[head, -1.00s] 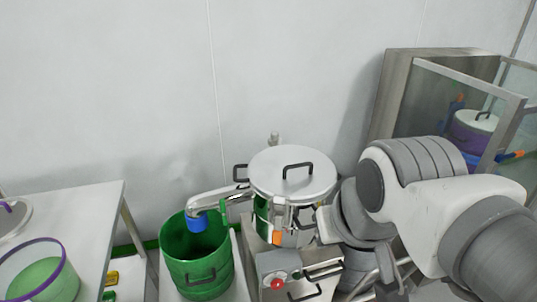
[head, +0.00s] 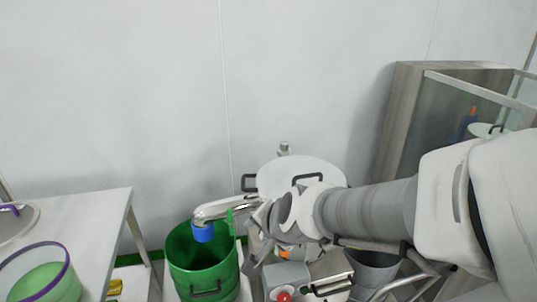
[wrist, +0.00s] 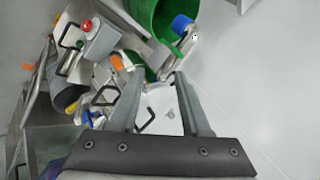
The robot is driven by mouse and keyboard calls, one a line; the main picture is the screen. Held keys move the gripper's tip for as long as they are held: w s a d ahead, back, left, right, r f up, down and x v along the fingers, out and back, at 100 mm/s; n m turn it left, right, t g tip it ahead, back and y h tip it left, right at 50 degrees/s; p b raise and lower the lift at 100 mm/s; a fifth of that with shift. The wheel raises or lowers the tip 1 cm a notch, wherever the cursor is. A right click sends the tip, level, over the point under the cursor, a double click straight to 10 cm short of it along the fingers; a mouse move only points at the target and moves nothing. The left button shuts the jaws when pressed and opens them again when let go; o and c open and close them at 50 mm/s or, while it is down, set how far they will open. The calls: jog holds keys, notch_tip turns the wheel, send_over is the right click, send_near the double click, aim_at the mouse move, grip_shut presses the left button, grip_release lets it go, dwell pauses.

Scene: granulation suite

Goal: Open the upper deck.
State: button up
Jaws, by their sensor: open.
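The machine's round steel top lid (head: 275,178), with a black bar handle (head: 308,178), stands in the middle of the head view. I take it to be the upper deck; it lies flat and closed. My gripper (head: 254,240) is at the front left of the machine, below the lid's edge in the picture. In the wrist view my gripper (wrist: 157,78) is open and empty. The pale lid (wrist: 168,118) and its handle (wrist: 146,121) show between and behind the fingers. My arm hides the lid's front right edge and much of the machine body.
A green bucket (head: 188,262) stands left of the machine, under a steel spout with a blue end (head: 202,233). A red button (head: 284,295) is on the front box. A bench (head: 100,215) is at left, a glass-fronted cabinet (head: 395,125) at right. The wall is close behind.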

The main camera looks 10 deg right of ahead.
jog(key=w+d+f+m+t+h+b, duration=0.1)
jog(key=w+d+f+m+h+b, duration=0.1)
jog(key=f+m+h, duration=0.5)
jog(key=w+d+f+m+t+h+b, duration=0.1)
jog(key=d+f+m, duration=0.2)
jog(key=f+m, duration=0.55)
jog(key=s+d+f+t+h+b, duration=0.1)
jog(key=s+d+f+t+h, duration=0.15)
jog(key=h, duration=0.25)
jog(key=shift+t, duration=0.25)
jog(key=b+x, duration=0.2)
jog(key=x, duration=0.4)
jog(key=b+x, duration=0.3)
jog(key=x, duration=0.2)
jog(key=b+x, duration=0.3)
jog(key=x, duration=0.3)
jog(key=shift+d+r, duration=0.3)
jog(key=shift+d, duration=0.25)
grip_shut()
